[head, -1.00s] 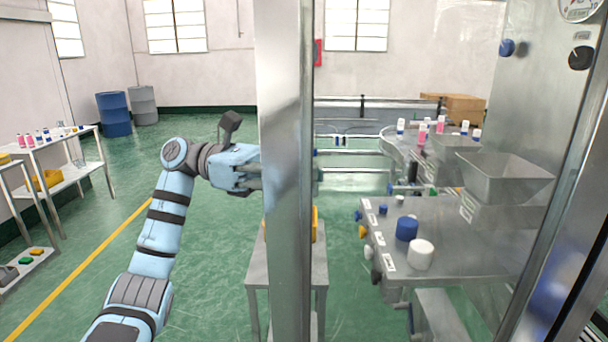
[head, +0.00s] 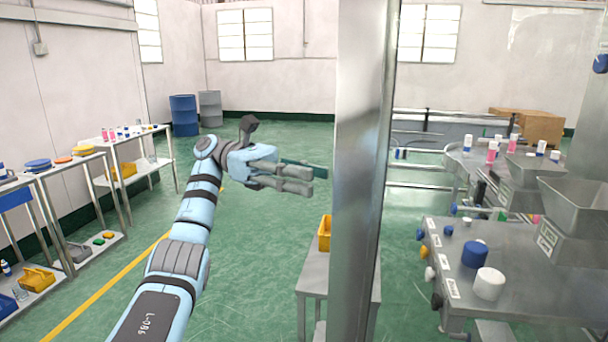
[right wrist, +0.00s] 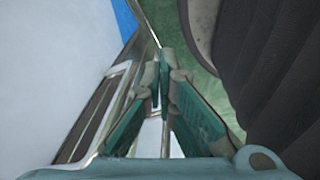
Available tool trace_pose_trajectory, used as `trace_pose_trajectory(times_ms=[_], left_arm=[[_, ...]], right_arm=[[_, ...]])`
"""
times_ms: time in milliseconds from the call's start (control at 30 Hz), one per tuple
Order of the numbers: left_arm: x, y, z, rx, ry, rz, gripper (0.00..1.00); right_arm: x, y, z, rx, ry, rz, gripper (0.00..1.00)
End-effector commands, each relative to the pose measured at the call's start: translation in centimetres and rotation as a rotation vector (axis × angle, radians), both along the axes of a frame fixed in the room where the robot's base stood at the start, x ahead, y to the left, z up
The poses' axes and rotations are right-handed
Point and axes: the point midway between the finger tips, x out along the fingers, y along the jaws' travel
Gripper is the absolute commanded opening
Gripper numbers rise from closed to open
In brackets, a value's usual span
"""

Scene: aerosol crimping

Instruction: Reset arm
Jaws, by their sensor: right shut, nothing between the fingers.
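My left gripper (head: 305,174) shows in the head view at the end of my light-blue arm, left of the tall metal post. Its grey fingers and a dark green pad point right, over the floor behind a small table. I see nothing held in it, but its fingers overlap, so I cannot tell how far apart they are. My right gripper (right wrist: 161,72) shows only in the right wrist view. Its green-padded fingers meet near the top middle, shut with nothing between them.
A metal post (head: 358,160) stands upright right of my left gripper. A small table (head: 313,278) with a yellow bin (head: 325,233) stands below. A machine bench (head: 540,300) with a blue cap (head: 475,254) and a white cap (head: 489,284) is at right. Shelves (head: 110,190) line the left.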

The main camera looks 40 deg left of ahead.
Motion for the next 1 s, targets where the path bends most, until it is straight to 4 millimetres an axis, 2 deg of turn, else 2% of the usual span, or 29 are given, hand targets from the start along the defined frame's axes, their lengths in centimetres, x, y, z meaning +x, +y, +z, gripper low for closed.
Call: trace_pose_trajectory(times_ms=[133,667,767,867,900,933,967,1000], left_arm=[[-0.2,0.9,0.0,-0.001,0.000,-0.003,0.31],[0.0,0.9,0.1,-0.010,0.025,0.006,0.31],[2.1,1.5,2.7,-0.144,0.086,0.099,0.31],[5.9,4.5,8.7,-0.506,0.190,0.224,0.31],[8.9,6.6,10.1,-0.746,0.302,0.258,0.31],[11.8,8.5,9.1,-0.933,0.422,0.282,0.31],[14.4,10.1,7.2,-1.091,0.534,0.305,0.31],[17.2,11.9,3.8,-1.260,0.666,0.336,0.31]], right_arm=[[0.0,0.0,0.0,0.000,0.000,0.000,0.00],[0.0,0.1,0.0,0.001,0.000,0.000,0.00],[0.0,0.1,0.0,0.002,0.000,0.000,0.00],[0.0,0.2,0.0,0.002,0.000,-0.001,0.00],[0.0,0.2,0.0,0.002,0.000,-0.001,0.00],[0.1,0.2,0.0,0.002,-0.001,-0.001,0.00],[0.1,0.2,0.0,0.002,-0.001,-0.001,0.00],[0.0,0.2,0.0,0.002,0.000,-0.001,0.00]])
